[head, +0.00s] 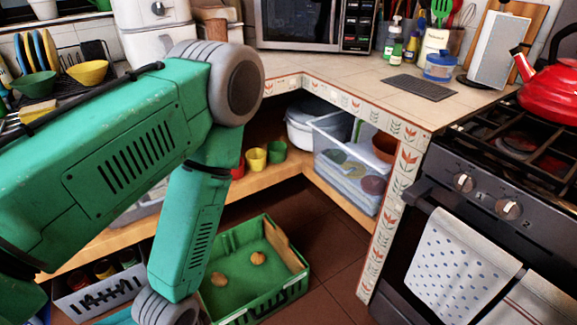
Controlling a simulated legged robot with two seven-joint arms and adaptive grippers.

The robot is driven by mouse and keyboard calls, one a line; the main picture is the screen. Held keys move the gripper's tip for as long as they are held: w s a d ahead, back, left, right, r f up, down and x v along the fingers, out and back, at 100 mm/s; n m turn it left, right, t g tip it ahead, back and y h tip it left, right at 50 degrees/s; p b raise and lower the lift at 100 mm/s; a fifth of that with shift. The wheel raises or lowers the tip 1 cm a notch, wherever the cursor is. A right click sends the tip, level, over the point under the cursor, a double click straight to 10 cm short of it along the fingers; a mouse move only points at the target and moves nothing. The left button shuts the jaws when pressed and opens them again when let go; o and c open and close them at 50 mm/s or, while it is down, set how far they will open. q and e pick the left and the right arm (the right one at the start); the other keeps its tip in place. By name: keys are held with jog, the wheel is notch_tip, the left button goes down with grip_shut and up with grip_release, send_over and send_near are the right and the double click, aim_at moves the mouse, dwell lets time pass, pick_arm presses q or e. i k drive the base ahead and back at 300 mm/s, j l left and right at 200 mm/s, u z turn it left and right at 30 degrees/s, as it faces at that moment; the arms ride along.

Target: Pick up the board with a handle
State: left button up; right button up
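I cannot make out a handle on any board for certain. A wooden board (530,22) leans at the back right corner of the counter. It is partly hidden behind a pale grey upright slab (495,50). A thin dark flat mat or board (420,87) lies on the tiled counter left of the stove, with no handle visible. My green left arm crosses the left half of the head view and bends downward. Its gripper is below the frame edge. My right gripper is not in the picture.
A red kettle (550,90) stands on the stove (480,200) at right. A blue-lidded jar (439,67) and utensils stand behind the mat. A green crate (300,262) holding two potato-like items is on the floor. The counter's middle (330,72) is clear.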

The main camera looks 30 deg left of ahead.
aim_at(279, 240)
jog(key=u, duration=1.15)
